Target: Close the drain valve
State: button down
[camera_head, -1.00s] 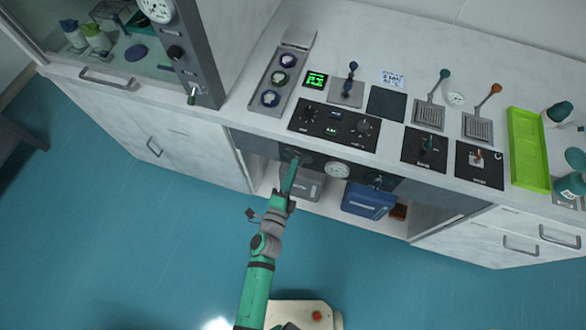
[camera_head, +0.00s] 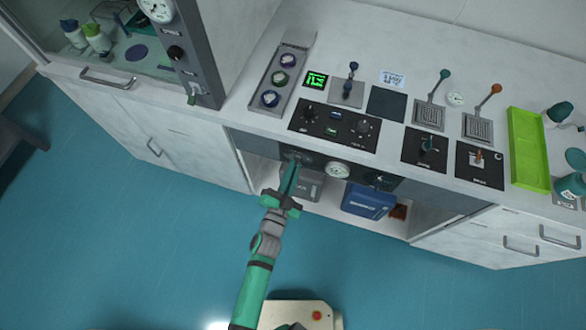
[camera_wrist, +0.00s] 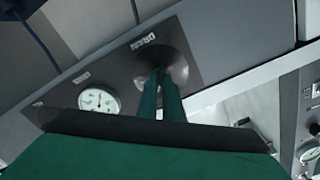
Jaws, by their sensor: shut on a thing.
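The drain valve (camera_wrist: 178,56) is a dark round fitting on the dark front panel under the counter, beside a printed DRAIN label (camera_wrist: 143,42). It also shows in the head view (camera_head: 303,157), at the tip of my arm. My gripper (camera_wrist: 163,76) reaches up to the valve with its two green fingers close together, shut on the valve's handle. The fingers hide most of the handle, so I cannot tell its exact angle. In the head view my gripper (camera_head: 293,164) points at the panel, with its wide palm turned across the picture.
A pressure gauge (camera_head: 337,170) and another valve (camera_head: 379,179) sit to the right on the same panel. A grey container (camera_head: 308,186) and a blue container (camera_head: 368,201) stand on the shelf below. Open floor (camera_head: 160,250) lies to the left.

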jog(key=shift+f+n, duration=0.15)
jog(key=shift+n, duration=3.45)
jog(key=c, duration=1.9)
grip_release()
jog(key=v, duration=1)
jog(key=shift+s+a, duration=0.1)
jog(key=shift+s, duration=0.3)
